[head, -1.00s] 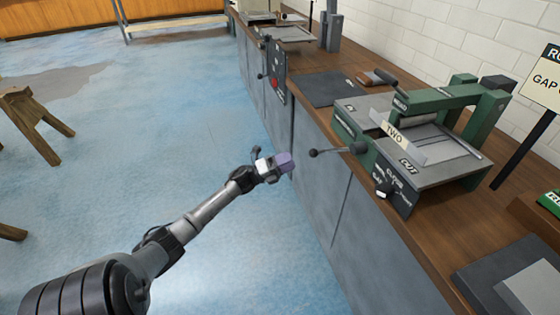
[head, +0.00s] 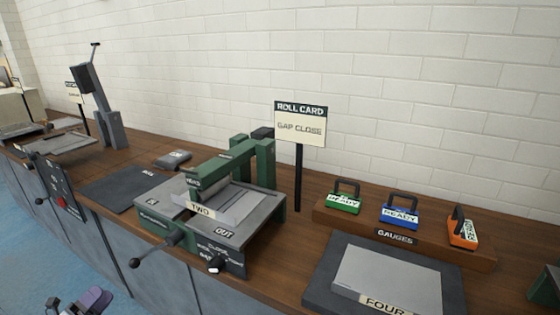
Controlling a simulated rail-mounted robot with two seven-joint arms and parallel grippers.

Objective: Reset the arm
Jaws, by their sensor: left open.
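My left gripper (head: 76,301) shows only in part at the bottom left edge of the head view. One finger has a purple pad, and the jaws are open with nothing seen between them. It is in front of the bench cabinets, low and apart from the bench top. The rest of my left arm is below the picture. My right gripper is not in view.
The green roller machine (head: 256,212) with a "TWO" plate stands mid-bench, its black-knobbed lever (head: 155,250) sticking out in front. A "ROLL CARD, GAP CLOSE" sign (head: 300,125) stands behind. A gauge rack (head: 400,236) and grey "FOUR" slab (head: 385,280) are at right.

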